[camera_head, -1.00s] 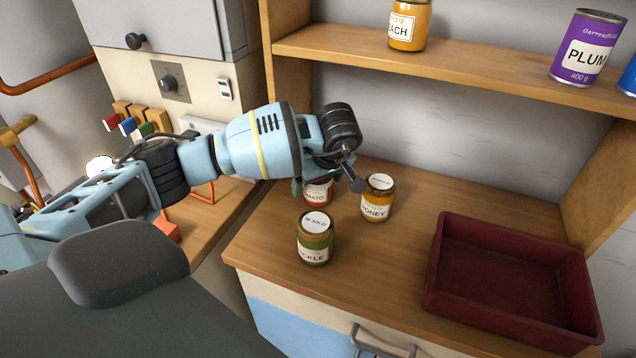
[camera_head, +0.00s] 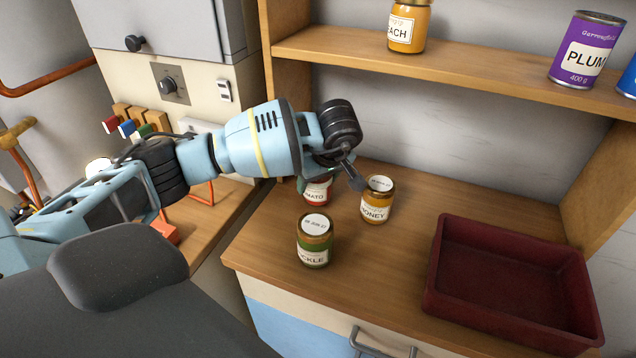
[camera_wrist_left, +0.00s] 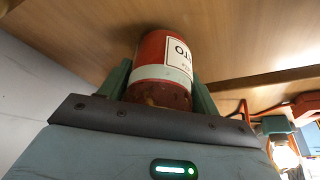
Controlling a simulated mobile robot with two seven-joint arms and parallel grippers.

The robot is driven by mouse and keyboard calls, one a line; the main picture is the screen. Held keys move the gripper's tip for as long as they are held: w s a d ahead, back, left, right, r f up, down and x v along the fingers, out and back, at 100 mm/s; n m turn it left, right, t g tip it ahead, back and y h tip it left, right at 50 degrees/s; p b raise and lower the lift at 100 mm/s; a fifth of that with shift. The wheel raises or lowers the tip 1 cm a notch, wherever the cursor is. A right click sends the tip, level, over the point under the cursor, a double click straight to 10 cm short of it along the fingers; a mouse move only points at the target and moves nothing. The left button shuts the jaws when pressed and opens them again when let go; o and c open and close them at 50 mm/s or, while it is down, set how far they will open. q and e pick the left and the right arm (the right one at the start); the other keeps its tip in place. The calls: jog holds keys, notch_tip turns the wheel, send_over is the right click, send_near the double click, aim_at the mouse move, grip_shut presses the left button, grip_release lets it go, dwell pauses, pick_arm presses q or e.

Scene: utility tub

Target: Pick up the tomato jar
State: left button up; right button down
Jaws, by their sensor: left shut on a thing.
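The tomato jar (camera_head: 317,191) stands on the wooden counter, its upper part hidden behind my left arm in the head view. In the left wrist view the red jar (camera_wrist_left: 160,82) with its white label sits between the two green fingers. My left gripper (camera_wrist_left: 160,84) is shut on it. In the head view my left gripper (camera_head: 318,184) is mostly hidden by its own wrist. I cannot tell whether the jar's base touches the counter. My right gripper is not in view.
The honey jar (camera_head: 376,205) stands close to the right of the tomato jar, and the pickle jar (camera_head: 314,246) stands in front. A dark red tray (camera_head: 440,275) is at the right. A shelf (camera_head: 480,72) above holds a peach jar (camera_head: 407,32) and a plum tin (camera_head: 583,55).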

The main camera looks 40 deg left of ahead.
pick_arm(q)
notch_tip(320, 180, up, 9)
jog(key=shift+r, duration=0.15)
jog(key=s+d+r+m+t+h, duration=0.1)
jog(key=s+d+r+m+h, duration=0.1)
jog(key=d+m, duration=0.4)
jog(key=s+d+r+m+t+h, duration=0.1)
jog(key=s+d+r+m+h, duration=0.1)
jog(key=d+r+m, duration=0.3)
jog(key=shift+s+d+r+m+t, duration=0.2)
jog(key=shift+s+d+m+t, duration=0.15)
jog(key=shift+d+m, duration=0.75)
